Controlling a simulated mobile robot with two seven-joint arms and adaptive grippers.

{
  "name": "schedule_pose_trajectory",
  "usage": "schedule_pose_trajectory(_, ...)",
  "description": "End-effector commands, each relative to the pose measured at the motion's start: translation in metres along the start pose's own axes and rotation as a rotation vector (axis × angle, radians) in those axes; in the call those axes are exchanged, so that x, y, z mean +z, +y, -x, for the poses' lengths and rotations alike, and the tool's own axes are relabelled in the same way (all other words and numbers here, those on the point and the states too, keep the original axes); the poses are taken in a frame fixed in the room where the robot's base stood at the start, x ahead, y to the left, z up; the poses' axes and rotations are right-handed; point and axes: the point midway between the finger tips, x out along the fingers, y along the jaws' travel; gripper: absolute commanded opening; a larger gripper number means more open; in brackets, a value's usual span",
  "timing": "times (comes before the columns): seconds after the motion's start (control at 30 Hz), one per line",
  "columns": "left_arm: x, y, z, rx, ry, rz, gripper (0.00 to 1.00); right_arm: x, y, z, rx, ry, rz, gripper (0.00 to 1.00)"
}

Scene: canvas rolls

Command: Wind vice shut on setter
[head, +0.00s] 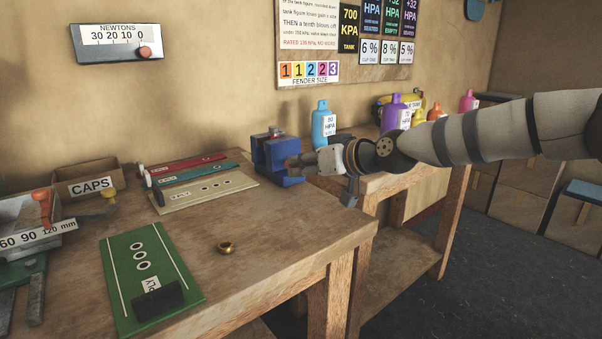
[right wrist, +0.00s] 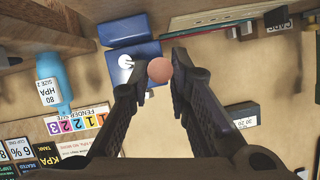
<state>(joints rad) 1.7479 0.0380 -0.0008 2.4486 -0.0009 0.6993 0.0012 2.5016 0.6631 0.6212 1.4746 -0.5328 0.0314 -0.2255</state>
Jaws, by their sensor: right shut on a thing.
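The blue vice (head: 272,155) stands at the back right of the workbench. It also shows in the right wrist view (right wrist: 132,62), with a white mark on its face. A small reddish thing (head: 275,131) shows at the top of the vice; I cannot tell if it is the setter. My right gripper (head: 298,166) reaches in from the right at the vice's right side. In the right wrist view its fingers (right wrist: 160,76) are shut on a round pinkish-orange knob (right wrist: 159,69) in front of the vice. My left gripper is not in view.
Red, teal and cream strips (head: 205,193) lie left of the vice. A green board (head: 150,270) and a brass piece (head: 227,248) lie nearer. The CAPS box (head: 92,185) stands at left. A blue bottle (head: 323,124) stands behind my right gripper. The bench's front right is clear.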

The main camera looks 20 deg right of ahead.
Motion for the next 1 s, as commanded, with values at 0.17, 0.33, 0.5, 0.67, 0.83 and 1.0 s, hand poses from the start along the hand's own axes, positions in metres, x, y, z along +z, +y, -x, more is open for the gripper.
schedule_pose_trajectory(0.17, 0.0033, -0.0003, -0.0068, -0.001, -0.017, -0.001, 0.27, -0.0013, 0.0024, 0.0002, -0.019, 0.001, -0.054, 0.00)
schedule_pose_trajectory(0.33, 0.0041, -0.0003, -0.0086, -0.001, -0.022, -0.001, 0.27, -0.0037, 0.0019, 0.0011, -0.030, 0.003, -0.076, 0.00)
schedule_pose_trajectory(0.5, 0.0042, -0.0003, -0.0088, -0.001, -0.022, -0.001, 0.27, -0.0044, 0.0018, 0.0016, -0.032, 0.003, -0.081, 0.00)
schedule_pose_trajectory(0.67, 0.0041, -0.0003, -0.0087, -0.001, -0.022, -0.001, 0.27, -0.0045, 0.0017, 0.0017, -0.032, 0.003, -0.080, 0.00)
schedule_pose_trajectory(0.83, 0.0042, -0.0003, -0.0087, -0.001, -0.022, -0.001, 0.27, -0.0045, 0.0016, 0.0016, -0.032, 0.003, -0.079, 0.26)
schedule_pose_trajectory(1.0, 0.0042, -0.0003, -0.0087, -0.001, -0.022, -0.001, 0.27, -0.0038, 0.0015, 0.0014, -0.032, 0.001, -0.079, 0.26)
